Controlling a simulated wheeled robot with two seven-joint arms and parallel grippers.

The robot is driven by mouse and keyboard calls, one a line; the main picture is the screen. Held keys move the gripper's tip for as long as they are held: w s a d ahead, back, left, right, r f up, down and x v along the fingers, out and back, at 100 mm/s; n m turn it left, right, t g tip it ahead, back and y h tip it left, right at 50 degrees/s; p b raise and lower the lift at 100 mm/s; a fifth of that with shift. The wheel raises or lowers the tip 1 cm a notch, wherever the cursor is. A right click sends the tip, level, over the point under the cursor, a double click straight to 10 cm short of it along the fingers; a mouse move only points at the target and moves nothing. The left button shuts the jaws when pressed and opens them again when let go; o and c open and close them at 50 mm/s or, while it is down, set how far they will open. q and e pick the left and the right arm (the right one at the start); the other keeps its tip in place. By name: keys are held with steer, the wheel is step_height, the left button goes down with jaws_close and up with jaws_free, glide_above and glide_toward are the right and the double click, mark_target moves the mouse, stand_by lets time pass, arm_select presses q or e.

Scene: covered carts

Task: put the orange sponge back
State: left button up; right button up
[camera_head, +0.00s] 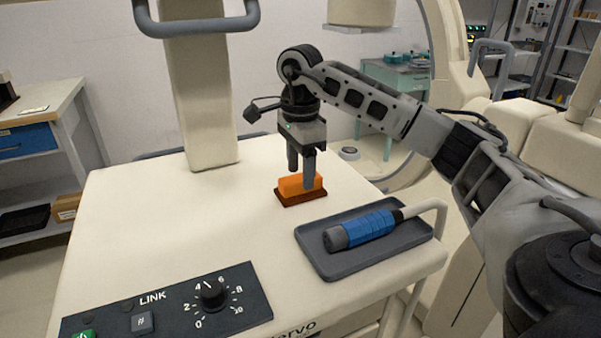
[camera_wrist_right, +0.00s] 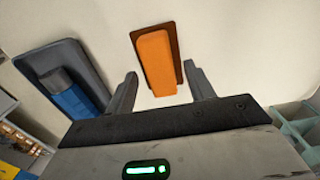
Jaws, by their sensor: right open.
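The orange sponge (camera_head: 299,183) lies on a dark brown base (camera_head: 302,199) on the cream cart top. In the right wrist view the orange sponge (camera_wrist_right: 156,62) stands ahead of the fingers, with the brown base (camera_wrist_right: 175,35) showing around its far and right edges. My right gripper (camera_head: 302,180) points down at the sponge, its fingers apart. In the wrist view the right gripper (camera_wrist_right: 161,82) is open, one finger on each side of the sponge's near end, with nothing held. Contact cannot be told. My left gripper is out of view.
A grey tray (camera_head: 322,262) holding a blue-and-grey cylinder (camera_head: 362,230) is right of the sponge. A control panel with a dial (camera_head: 213,292) is at the cart's front. A cream column (camera_head: 202,110) rises behind. The cart top (camera_head: 140,225) is clear at left.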

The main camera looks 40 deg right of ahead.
mark_target(300, 177)
arm_select(q)
steer(key=p, duration=0.1)
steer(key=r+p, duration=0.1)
steer(key=p, duration=0.1)
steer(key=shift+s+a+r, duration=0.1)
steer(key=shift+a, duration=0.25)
arm_select(e)
step_height(300, 177, up, 11)
steer(key=shift+f, duration=0.2)
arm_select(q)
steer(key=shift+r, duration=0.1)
